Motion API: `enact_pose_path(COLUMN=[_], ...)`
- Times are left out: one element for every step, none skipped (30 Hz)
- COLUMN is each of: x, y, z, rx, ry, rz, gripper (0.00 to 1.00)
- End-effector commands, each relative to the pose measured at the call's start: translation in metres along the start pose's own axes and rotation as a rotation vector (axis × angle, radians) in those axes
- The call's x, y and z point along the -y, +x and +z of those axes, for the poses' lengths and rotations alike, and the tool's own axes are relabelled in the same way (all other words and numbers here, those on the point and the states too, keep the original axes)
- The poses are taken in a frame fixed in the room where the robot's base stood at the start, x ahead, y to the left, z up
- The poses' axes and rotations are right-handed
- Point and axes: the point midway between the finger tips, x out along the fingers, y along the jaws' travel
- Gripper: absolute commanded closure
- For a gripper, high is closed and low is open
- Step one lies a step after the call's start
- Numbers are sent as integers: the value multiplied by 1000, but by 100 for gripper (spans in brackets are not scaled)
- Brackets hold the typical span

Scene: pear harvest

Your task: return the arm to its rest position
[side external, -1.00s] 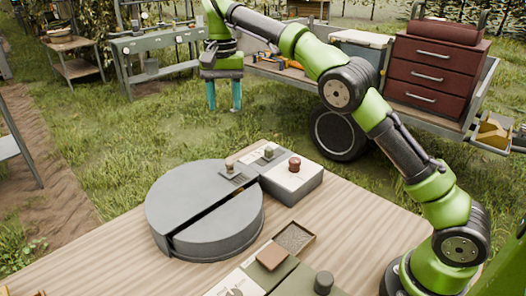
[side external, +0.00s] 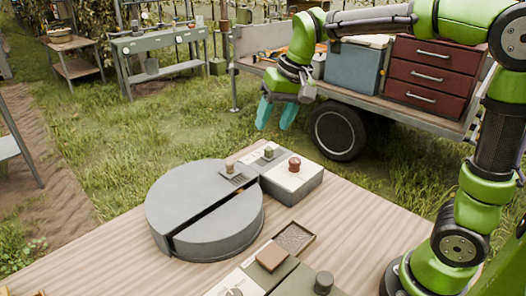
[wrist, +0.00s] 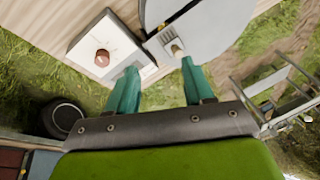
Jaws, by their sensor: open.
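My gripper (side external: 277,114) has teal fingers and hangs in the air behind the wooden table, above the grass. Its fingers are apart with nothing between them. In the wrist view my gripper (wrist: 158,88) shows both teal fingers spread, with grass and the table edge beyond. The fingers touch nothing that I can see.
A grey round device with a slot (side external: 205,205) and a pale box with a red knob (side external: 293,180) stand on the wooden table (side external: 115,262). A cart with a red drawer chest (side external: 432,75) and a blue-grey cooler (side external: 352,70) stands behind. Open grass lies between.

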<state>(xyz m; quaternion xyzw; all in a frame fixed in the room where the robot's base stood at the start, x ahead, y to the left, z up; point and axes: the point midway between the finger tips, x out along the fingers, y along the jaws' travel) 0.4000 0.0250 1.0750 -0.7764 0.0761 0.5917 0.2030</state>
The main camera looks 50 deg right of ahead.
Motion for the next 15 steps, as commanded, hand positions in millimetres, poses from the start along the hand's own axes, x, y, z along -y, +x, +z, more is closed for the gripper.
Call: enact_pose_path(x=[-7, -11, -16, -20, -24, -29, -33, -36, -41, -44, -47, -51, -52, -54, -55], y=[-7, -9, -11, -12, -13, -13, -14, -13, -13, -12, -12, -12, -13, -14, -16], z=[21, 32, 48, 59, 70, 85, 95, 105, 117, 126, 133, 141, 146, 151, 154], rx=[-28, -44, -67, -84, -102, -124, -142, -158, -178, -191, -204, -218, -226, -234, -246], ry=[-12, -20, -30, -37, -42, -48, -53, -57, -60, -60, -61, -61, -61, -60, -61], rz=[-27, -42, -61, -73, -85, -100, -109, -118, -129, -135, -142, -148, -152, -156, -160], gripper=[48, 48, 48, 48, 48, 48, 48, 48, 48, 48, 48, 48, 48, 48, 48])
